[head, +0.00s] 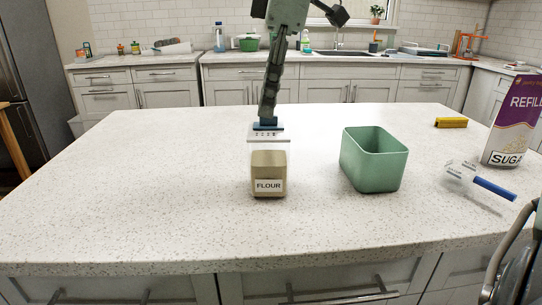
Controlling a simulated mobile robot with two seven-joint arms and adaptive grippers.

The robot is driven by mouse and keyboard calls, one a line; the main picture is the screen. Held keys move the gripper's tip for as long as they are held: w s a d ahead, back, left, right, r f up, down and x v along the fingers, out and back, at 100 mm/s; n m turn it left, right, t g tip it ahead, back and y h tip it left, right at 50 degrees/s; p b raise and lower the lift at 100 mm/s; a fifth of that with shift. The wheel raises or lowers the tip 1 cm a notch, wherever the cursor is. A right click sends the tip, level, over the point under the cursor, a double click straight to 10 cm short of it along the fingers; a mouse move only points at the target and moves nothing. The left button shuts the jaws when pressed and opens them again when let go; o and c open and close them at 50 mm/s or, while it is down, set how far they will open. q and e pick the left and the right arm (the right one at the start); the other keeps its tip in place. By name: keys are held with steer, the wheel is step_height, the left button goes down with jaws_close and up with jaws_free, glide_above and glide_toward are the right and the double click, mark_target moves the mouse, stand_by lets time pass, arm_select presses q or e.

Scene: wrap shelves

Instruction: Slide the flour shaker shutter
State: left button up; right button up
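The flour shaker (269,173) stands upright on the counter near the middle of the head view. It is a clear box with tan contents and a FLOUR label. Its pale top plate (266,137) has a row of small dark marks. A blue piece (267,126), apparently the shutter, lies at the top plate's far side. My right gripper (268,117) points down from above, its fingertips at or just above the blue piece. I cannot tell whether they touch it, or whether the fingers are open or shut.
A green open bin (373,164) stands right of the shaker. Farther right are a clear container with a blue handle (494,188), a sugar refill carton (511,120) and a yellow block (451,122). The counter (130,180) left of the shaker is clear.

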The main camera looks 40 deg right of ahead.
steer(key=shift+r, duration=2.95)
